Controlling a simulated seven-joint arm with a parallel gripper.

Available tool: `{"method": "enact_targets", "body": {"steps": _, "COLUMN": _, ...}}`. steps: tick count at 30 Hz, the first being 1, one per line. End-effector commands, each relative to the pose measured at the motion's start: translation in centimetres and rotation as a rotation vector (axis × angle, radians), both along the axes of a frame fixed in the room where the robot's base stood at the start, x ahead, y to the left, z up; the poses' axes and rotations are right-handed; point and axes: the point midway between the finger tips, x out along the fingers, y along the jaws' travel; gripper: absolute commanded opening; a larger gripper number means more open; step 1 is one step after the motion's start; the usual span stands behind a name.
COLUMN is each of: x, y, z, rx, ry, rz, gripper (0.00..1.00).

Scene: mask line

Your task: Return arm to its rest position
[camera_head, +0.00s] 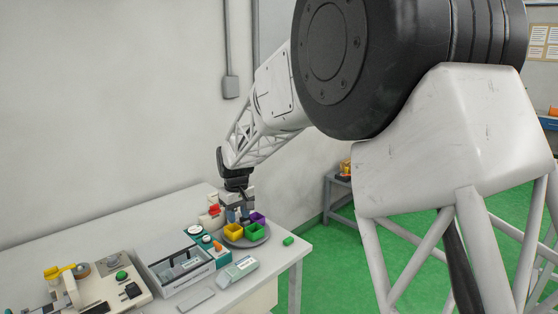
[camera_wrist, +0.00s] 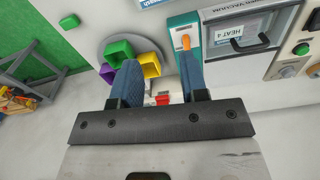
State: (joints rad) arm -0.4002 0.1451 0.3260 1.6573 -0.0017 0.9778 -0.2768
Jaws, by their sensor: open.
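My gripper (camera_wrist: 159,85) is open in the wrist view, its two blue fingers apart with nothing held between them. In the head view my gripper (camera_head: 238,213) hangs over the back of a round grey plate (camera_head: 262,241) on the white table. On the plate stand a yellow box (camera_head: 233,231), a green box (camera_head: 254,231) and a purple box (camera_head: 258,218), all open-topped. In the wrist view the left finger overlaps the plate's near side by the boxes. I cannot tell whether it touches any of them.
A grey tray machine (camera_head: 176,264) and a teal panel (camera_head: 207,244) stand left of the plate. A small green block (camera_head: 288,241) lies near the table's right edge. A device with yellow parts (camera_head: 95,285) is at far left. A grey shelf (camera_head: 340,198) stands beyond the table.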

Motion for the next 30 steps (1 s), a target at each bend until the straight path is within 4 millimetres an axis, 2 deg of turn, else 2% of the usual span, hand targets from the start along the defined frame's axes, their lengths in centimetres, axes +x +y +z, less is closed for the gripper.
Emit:
{"method": "enact_targets", "body": {"steps": 3, "x": -2.1, "y": -3.2, "z": 2.2, "rx": 0.006, "ry": -0.013, "rz": -0.044, "gripper": 0.40}}
{"method": "enact_targets", "body": {"steps": 15, "x": -9.9, "y": -12.4, "z": 7.3, "rx": 0.021, "ry": -0.051, "rz": -0.188, "gripper": 0.40}}
{"method": "enact_targets", "body": {"steps": 22, "x": -15.1, "y": -17.0, "z": 9.2, "rx": 0.030, "ry": -0.074, "rz": -0.271, "gripper": 0.40}}
{"method": "enact_targets", "body": {"steps": 30, "x": -21.7, "y": -21.8, "z": 10.4, "rx": 0.040, "ry": -0.099, "rz": -0.369, "gripper": 0.40}}
